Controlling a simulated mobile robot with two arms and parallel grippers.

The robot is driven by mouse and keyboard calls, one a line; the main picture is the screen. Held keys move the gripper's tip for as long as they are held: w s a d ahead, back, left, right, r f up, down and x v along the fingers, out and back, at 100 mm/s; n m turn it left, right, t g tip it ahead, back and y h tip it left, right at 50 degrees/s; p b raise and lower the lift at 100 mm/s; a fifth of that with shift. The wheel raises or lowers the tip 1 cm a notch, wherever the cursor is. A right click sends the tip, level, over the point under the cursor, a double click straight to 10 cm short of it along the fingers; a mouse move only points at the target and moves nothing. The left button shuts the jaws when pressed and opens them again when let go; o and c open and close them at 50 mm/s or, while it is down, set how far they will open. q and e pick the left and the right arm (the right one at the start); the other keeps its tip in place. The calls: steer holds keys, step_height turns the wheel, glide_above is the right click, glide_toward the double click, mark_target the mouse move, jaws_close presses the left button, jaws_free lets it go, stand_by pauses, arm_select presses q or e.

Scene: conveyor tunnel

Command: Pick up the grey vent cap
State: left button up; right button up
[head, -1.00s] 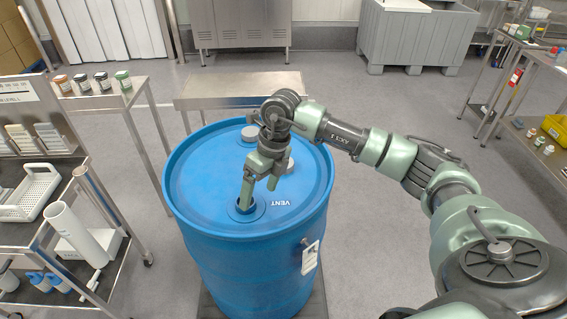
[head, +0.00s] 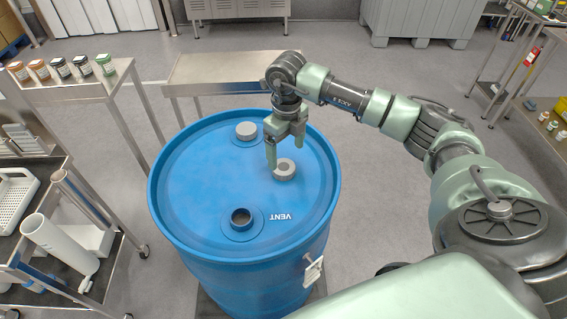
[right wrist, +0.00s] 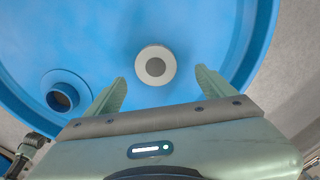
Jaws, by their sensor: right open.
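The grey vent cap (head: 284,170) is a short round disc with a darker centre, lying loose on the lid of the blue drum (head: 190,180). In the right wrist view, the cap (right wrist: 155,65) is just beyond the fingertips and centred between them. My right gripper (head: 285,158) is open and empty, pointing down over the cap, with its fingers apart on either side. The open vent hole (head: 241,217), beside the printed word VENT, also shows in the right wrist view (right wrist: 63,97). My left gripper is not in view.
A second grey cap (head: 246,130) sits at the far side of the lid. A tag (head: 313,270) hangs on the drum's side. A steel table (head: 225,70) stands behind, and a cart with a white pipe (head: 60,248) stands at left. The lid's left part is clear.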

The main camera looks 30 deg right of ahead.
mark_target(284, 166)
steer(key=shift+s+a+f+p, duration=0.1)
steer(key=shift+a+f+p, duration=0.1)
steer(key=shift+f+p, duration=0.25)
steer(key=shift+s+a+f+p, duration=0.1)
steer(key=shift+a+f+p, duration=0.1)
steer(key=shift+f+p, duration=0.25)
steer(key=f, duration=0.2)
steer(key=shift+w+f, duration=0.25)
steer(key=shift+f, duration=0.1)
steer(key=shift+w+d+f+p, duration=0.1)
steer(key=shift+f+p, duration=0.2)
steer(key=c, duration=1.2)
steer(key=shift+c, duration=0.9)
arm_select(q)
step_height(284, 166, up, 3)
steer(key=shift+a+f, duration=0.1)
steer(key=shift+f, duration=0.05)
arm_select(e)
steer(key=shift+r, duration=0.1)
